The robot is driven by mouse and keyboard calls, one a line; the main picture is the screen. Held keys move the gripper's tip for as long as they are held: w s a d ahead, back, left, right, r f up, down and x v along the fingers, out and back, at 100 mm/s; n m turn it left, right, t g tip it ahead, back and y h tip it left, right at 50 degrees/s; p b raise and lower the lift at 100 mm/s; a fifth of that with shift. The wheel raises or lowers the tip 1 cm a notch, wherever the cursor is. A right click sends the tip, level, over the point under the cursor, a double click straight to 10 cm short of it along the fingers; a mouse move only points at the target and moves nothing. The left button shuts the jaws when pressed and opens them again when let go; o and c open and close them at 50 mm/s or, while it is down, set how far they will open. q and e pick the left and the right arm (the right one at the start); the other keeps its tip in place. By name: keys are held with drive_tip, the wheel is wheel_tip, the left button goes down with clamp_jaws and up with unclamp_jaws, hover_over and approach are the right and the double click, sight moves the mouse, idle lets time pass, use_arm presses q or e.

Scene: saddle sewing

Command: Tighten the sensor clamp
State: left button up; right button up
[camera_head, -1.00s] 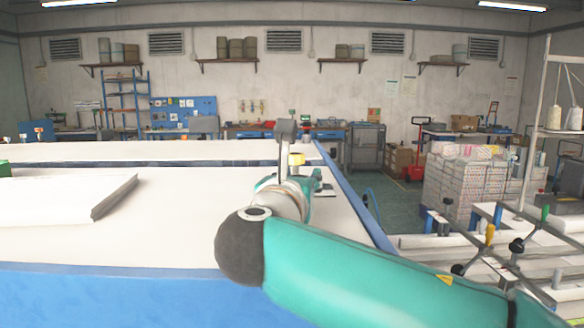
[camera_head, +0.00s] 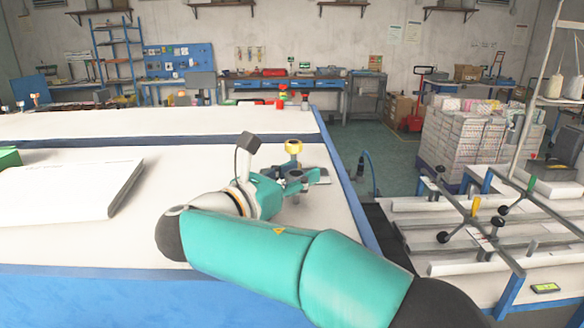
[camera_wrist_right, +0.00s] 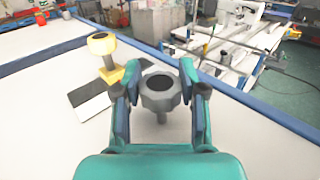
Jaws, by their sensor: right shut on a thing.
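A grey lobed knob with a dark round centre (camera_wrist_right: 160,90) stands upright on a stem above the white table, in the right wrist view. My right gripper (camera_wrist_right: 160,72) is shut on this knob, with one teal finger on each side. In the head view my right gripper (camera_head: 296,180) is near the table's right edge, and its fingers partly hide the knob. A yellow knob on a dark stem (camera_wrist_right: 103,45) stands just beyond, on a yellow foot; it also shows in the head view (camera_head: 293,146). I cannot tell which part is the sensor. My left gripper is not in view.
A black-and-white flat piece (camera_wrist_right: 92,100) lies beside the gripper. A thick white slab (camera_head: 70,190) lies on the table (camera_head: 150,240) at left. A frame with clamp rods (camera_head: 490,230) and a stack of boxes (camera_head: 470,140) stand at right.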

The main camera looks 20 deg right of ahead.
sight(287, 180)
drive_tip(key=shift+a+f, duration=0.1)
drive_tip(key=shift+a, duration=0.05)
drive_tip(key=o, duration=1.2)
drive_tip(key=shift+w+a, duration=0.1)
drive_tip(key=shift+w, duration=0.05)
drive_tip(key=v, duration=0.7)
drive_tip(key=shift+a, duration=0.15)
